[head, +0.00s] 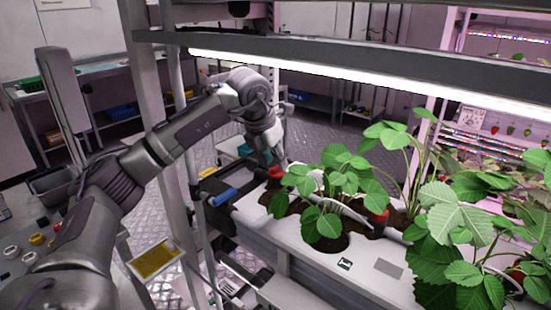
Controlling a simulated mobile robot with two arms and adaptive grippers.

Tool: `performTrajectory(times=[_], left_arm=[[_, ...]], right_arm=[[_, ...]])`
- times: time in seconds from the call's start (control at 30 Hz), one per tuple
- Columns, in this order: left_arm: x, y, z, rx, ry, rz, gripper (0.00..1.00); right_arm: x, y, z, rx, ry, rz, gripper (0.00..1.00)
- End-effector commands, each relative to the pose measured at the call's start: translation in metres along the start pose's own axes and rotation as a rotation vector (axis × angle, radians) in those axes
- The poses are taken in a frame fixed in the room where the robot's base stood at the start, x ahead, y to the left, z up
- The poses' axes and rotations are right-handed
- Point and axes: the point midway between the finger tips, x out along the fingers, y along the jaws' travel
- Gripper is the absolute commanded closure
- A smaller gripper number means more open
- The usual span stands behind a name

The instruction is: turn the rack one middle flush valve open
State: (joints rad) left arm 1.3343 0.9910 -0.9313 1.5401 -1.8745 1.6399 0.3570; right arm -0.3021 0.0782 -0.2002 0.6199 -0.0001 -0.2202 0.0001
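My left arm reaches in from the left over the end of the white planter trough (310,240) of the rack. My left gripper (276,163) points down at the trough's far left corner, close by a small red part (275,172). Whether it touches that part, and whether the fingers are open or shut, is too small to tell. A blue handle (224,196) sticks out at the trough's left end, apart from the gripper and nearer to me. I cannot tell which of these is the middle flush valve. My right gripper is out of view.
Strawberry plants (335,180) with spreading leaves fill the trough to the right of the gripper. A lit lamp bar (370,76) runs above it, and a rack post (150,90) stands at the left. A yellow panel (156,260) sits low in front of the post.

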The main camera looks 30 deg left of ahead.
Motion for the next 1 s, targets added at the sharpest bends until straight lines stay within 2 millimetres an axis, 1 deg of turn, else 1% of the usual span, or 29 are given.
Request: performTrajectory(times=[0.03, 0.17, 0.43, 0.47, 0.5, 0.67, 0.7, 1.0], left_arm=[[0.0047, 0.0002, 0.0001, 0.000, -0.001, 0.000, 0.61], [0.0119, 0.0003, -0.0003, 0.000, -0.002, 0.000, 0.61], [0.0133, 0.0002, -0.0004, 0.000, -0.003, 0.000, 0.61], [0.0133, 0.0002, -0.0004, 0.000, -0.003, -0.001, 0.65], [0.0132, 0.0002, -0.0004, 0.000, -0.003, -0.001, 0.71], [0.0130, 0.0002, -0.0004, 0.000, -0.003, -0.001, 0.98], [0.0130, 0.0002, -0.0005, 0.000, -0.003, 0.000, 1.00], [0.0128, 0.0001, -0.0005, -0.011, -0.003, 0.004, 1.00]], right_arm=[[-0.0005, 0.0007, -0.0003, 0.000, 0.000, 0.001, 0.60], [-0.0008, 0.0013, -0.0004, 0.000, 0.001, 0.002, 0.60], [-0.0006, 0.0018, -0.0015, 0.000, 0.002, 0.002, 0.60], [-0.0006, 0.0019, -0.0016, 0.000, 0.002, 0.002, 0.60], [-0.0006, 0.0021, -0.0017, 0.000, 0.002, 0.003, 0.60], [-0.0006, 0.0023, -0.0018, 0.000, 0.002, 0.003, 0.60], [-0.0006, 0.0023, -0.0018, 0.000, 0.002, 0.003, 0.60], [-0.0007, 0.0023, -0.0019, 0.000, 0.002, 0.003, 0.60]])
